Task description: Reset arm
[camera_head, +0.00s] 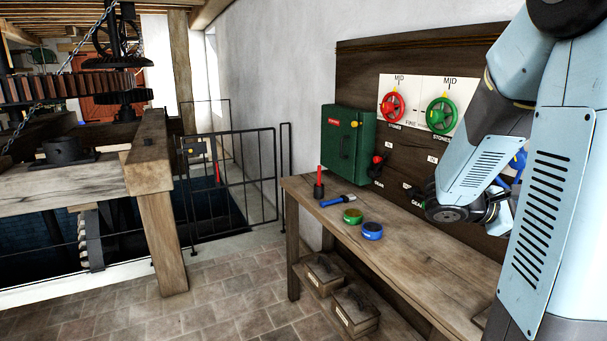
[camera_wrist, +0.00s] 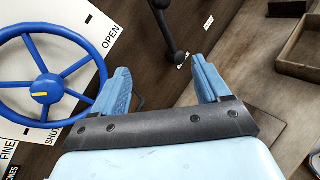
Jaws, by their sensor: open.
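My arm fills the right side of the head view, folded in front of the wooden control board (camera_head: 360,75). My gripper (camera_wrist: 160,80) shows in the wrist view with its two blue fingers wide apart and nothing between them. A blue handwheel (camera_wrist: 42,90) is on the left of the wrist view, beside the left finger and apart from it, as far as I can tell. A dark lever (camera_wrist: 166,30) on the board lies beyond the gap between the fingers. In the head view my arm hides the gripper's fingertips and most of the blue wheel.
A workbench (camera_head: 430,250) below the board carries a red-handled item (camera_head: 319,183), a blue-handled tool (camera_head: 338,201), and green (camera_head: 353,216) and blue (camera_head: 372,231) round pieces. Red (camera_head: 392,105) and green (camera_head: 441,115) handwheels and a green cabinet (camera_head: 348,145) are on the wall. A metal gate (camera_head: 235,180) stands left.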

